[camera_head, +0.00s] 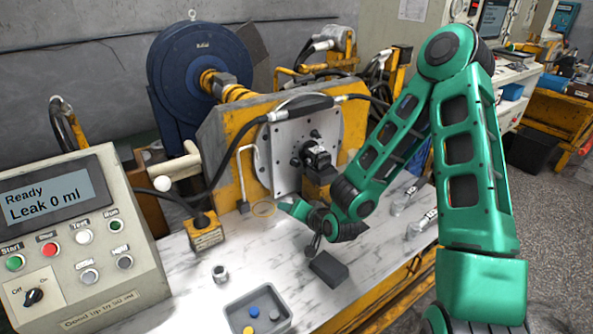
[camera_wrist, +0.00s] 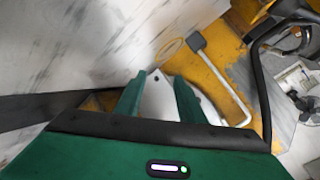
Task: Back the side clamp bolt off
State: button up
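My gripper (camera_head: 285,207) is low over the marble-topped bench, below the motor mount, with its tips toward the left. In the wrist view its two green fingers (camera_wrist: 160,80) stand apart, with a white plate (camera_wrist: 156,100) seen between them and nothing clearly held. The dark motor (camera_head: 316,156) sits on a round light plate (camera_head: 283,140) on the yellow stand. A white bent rod (camera_head: 241,168) rises from a small dark block left of the plate; it also shows in the wrist view (camera_wrist: 222,80). I cannot pick out the side clamp bolt for certain.
A control box (camera_head: 85,240) at left reads "Ready, Leak 0 ml". A grey tray (camera_head: 240,322) with small coloured caps, a dark block (camera_head: 328,267), a metal fitting (camera_head: 220,274) and a yellow ring (camera_head: 263,209) lie on the bench. A black hose (camera_head: 225,165) loops before the stand.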

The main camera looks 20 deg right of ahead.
jog(key=shift+w+a+m+t, duration=0.2)
jog(key=shift+a+m+t, duration=0.1)
jog(key=shift+m+t, duration=0.3)
notch_tip(320, 180, up, 3)
jog(key=w+d+m+t+h, duration=0.1)
jog(key=m+t, duration=0.2)
jog(key=m, duration=0.2)
jog(key=m+t+h, duration=0.2)
jog(key=m+h, duration=0.2)
jog(key=m, duration=0.2)
send_near(297, 165)
jog(key=w, duration=0.8)
jog(key=shift+w+d+f, duration=0.2)
jog(key=shift+d+f, duration=0.05)
jog(key=shift+d, duration=0.15)
grip_shut()
